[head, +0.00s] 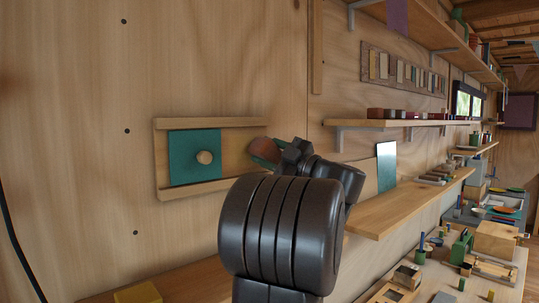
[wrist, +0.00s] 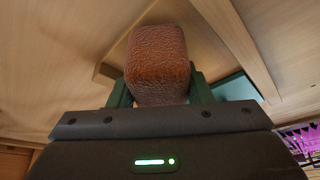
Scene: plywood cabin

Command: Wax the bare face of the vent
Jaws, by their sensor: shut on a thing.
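The vent is a wooden frame with top and bottom rails (head: 210,123) on the plywood wall. A teal panel (head: 180,157) with a round wooden knob (head: 205,157) covers its left part, and bare wood (head: 238,160) shows to its right. In the wrist view a rail (wrist: 232,40) and a corner of the teal panel (wrist: 238,87) show. My gripper (head: 265,151) is at the vent's right end, shut on a brown, rough-textured block (wrist: 158,65). I cannot tell whether the block touches the wood. My arm hides part of the area below right of the vent.
Wooden shelves (head: 415,205) run along the wall to the right, one holding a teal-white upright panel (head: 386,166). A workbench with several small items lies lower right. A yellow block (head: 138,293) sits at the bottom left.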

